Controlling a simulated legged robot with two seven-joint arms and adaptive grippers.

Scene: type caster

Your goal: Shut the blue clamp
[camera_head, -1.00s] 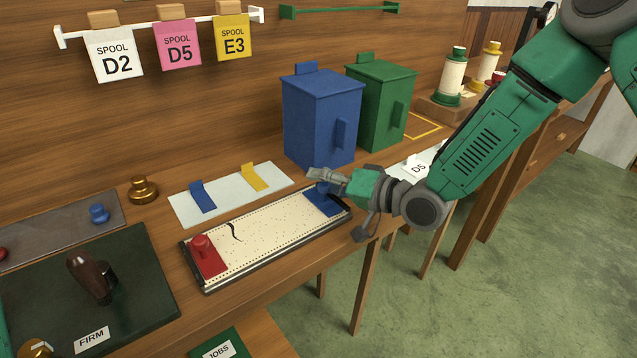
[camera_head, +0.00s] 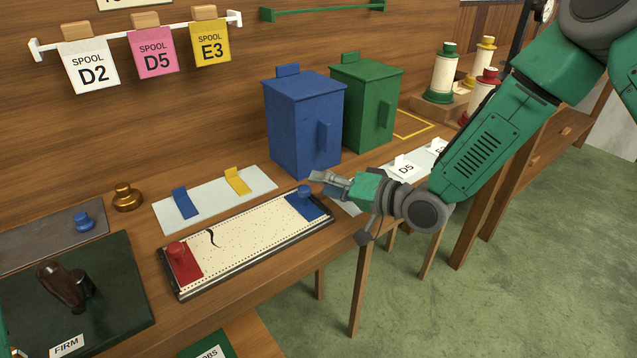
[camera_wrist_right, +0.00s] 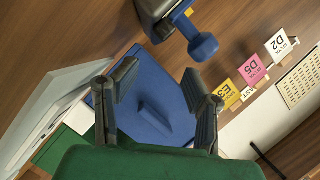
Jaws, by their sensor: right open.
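The blue clamp (camera_head: 304,207) sits at the right end of a long perforated board (camera_head: 245,237), a flat plate with a round knob standing up on it. Its knob (camera_wrist_right: 203,46) shows large at the top of the right wrist view. I cannot tell whether the clamp is shut. My right gripper (camera_head: 317,178) is just right of and above the clamp, apart from the knob. In the right wrist view its two fingers (camera_wrist_right: 160,85) are spread with nothing held between them. My left gripper is not in view.
A red clamp (camera_head: 182,264) is at the board's left end. A blue bin (camera_head: 300,125) and a green bin (camera_head: 368,105) stand behind my right gripper. A pale plate with blue and yellow tabs (camera_head: 262,185) lies behind the board. Cards (camera_head: 405,168) lie to the right.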

